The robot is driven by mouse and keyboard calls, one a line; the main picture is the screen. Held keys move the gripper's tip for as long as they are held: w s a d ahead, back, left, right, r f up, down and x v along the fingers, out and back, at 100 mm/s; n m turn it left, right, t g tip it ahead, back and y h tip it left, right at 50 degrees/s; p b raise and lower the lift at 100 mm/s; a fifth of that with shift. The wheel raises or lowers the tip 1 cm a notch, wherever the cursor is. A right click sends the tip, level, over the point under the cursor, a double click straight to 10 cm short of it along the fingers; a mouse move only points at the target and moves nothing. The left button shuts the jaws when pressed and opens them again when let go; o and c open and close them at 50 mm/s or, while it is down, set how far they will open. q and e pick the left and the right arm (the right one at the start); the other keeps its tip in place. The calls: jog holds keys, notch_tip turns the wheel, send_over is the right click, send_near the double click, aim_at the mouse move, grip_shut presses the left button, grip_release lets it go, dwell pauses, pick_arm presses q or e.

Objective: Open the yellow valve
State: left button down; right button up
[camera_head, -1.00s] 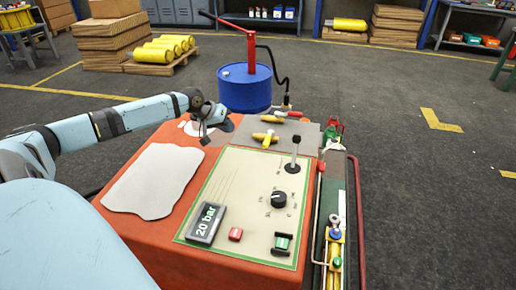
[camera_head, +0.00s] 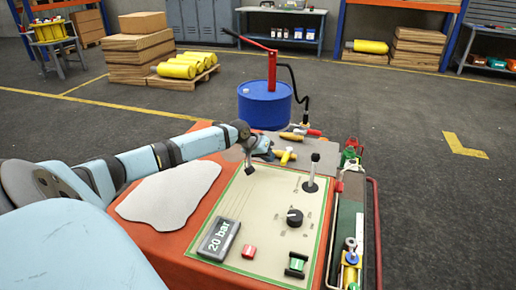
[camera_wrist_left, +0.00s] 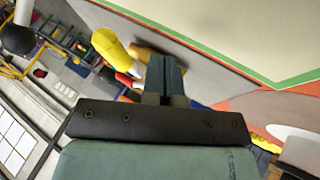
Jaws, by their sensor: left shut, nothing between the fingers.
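A small yellow T-shaped piece (camera_head: 287,156), which looks like the yellow valve, is on the grey mat at the far end of the orange bench. A yellow rounded part (camera_wrist_left: 109,46), probably the same piece, shows at the upper left of the left wrist view. My right gripper is not in view.
The panel (camera_head: 252,208) carries an upright black-knobbed lever (camera_head: 312,180), a black dial (camera_head: 295,217), a "20 bar" display (camera_head: 218,240) and red and green switches. A brownish-yellow-handled tool (camera_head: 291,136) lies behind the yellow piece. A blue drum (camera_head: 264,106) with a red pump stands beyond the bench.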

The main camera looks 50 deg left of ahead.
aim_at(286, 156)
pick_arm(q)
jog(key=shift+w+d+r, duration=0.2)
jog(key=shift+d, duration=0.25)
jog(key=shift+w+d+r, duration=0.15)
jog(key=shift+w+d, duration=0.05)
jog(key=shift+d, duration=0.25)
jog(key=shift+w+d, duration=0.1)
jog(key=shift+d, duration=0.05)
